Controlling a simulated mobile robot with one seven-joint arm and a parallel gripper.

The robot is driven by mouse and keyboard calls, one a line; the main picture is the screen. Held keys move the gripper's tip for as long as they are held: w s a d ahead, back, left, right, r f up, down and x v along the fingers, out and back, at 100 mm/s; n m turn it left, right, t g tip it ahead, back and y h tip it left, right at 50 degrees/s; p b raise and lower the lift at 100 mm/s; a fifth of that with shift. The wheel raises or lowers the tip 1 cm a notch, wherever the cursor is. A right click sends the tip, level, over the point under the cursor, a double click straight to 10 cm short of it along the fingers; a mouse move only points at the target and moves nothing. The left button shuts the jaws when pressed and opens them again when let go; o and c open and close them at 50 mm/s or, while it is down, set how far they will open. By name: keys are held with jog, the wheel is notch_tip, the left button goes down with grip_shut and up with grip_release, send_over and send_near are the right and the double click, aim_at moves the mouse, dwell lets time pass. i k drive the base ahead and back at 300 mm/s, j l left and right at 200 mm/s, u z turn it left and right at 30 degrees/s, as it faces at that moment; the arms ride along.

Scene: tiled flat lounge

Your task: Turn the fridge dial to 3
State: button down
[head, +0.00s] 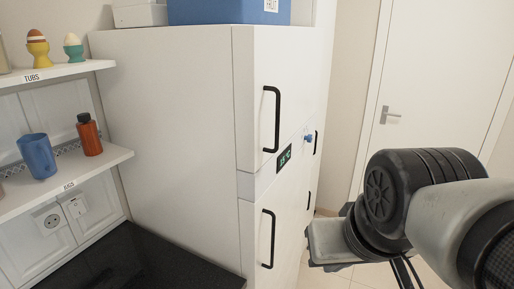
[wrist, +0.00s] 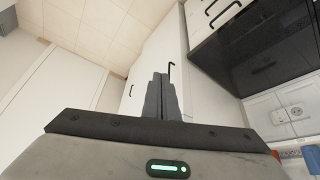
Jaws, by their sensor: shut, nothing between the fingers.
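The white fridge (head: 170,130) stands in the middle of the head view, its front turned to the right. A small dark display (head: 284,158) with green characters sits on the band between its upper and lower doors; I cannot read it surely. A small blue knob (head: 308,138) sticks out right of the display, seen almost edge-on; it may be the dial, and no numbers or pointer show. My gripper (head: 312,258) is in front of the fridge at lower right, apart from the knob. In the wrist view my gripper's fingers (wrist: 162,82) are together and empty.
Black handles (head: 276,120) (head: 271,240) stick out from the fridge doors. A shelf (head: 60,184) with a blue cup (head: 37,156) and red bottle (head: 89,135) is at left, above a black worktop (head: 130,262). A white door (head: 440,80) stands behind on the right.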

aim_at(309, 138)
jog(key=i+l+z, duration=0.15)
jog(key=i+l, duration=0.15)
jog(key=l, duration=0.2)
jog(key=i+l+z, duration=0.2)
jog(key=i+l, duration=0.15)
